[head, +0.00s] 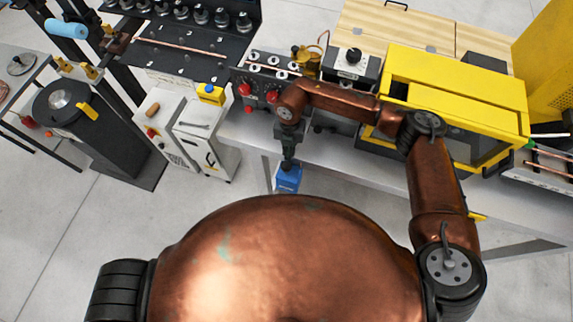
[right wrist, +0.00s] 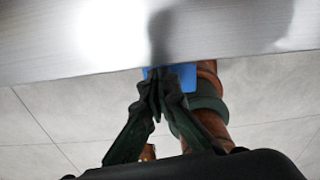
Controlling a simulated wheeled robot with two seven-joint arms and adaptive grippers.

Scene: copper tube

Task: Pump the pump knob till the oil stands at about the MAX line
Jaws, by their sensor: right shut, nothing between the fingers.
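A small brass fitting (head: 308,62) with a curved pipe stands at the back of the bench in the head view; it looks like the pump. Its knob, the oil level and the MAX line are too small to make out. My right gripper (head: 288,163) points down past the bench's front edge, well apart from this fitting. It is shut and empty, and its fingertips (right wrist: 158,76) meet in the right wrist view. A blue block (head: 288,179) shows right at the fingertips; I cannot tell whether they touch it. My left gripper is out of view.
A control panel with red knobs (head: 268,83) stands behind my right forearm. A yellow-framed machine (head: 455,95) is to the right. Bench surface (right wrist: 250,48) fills the wrist view's top.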

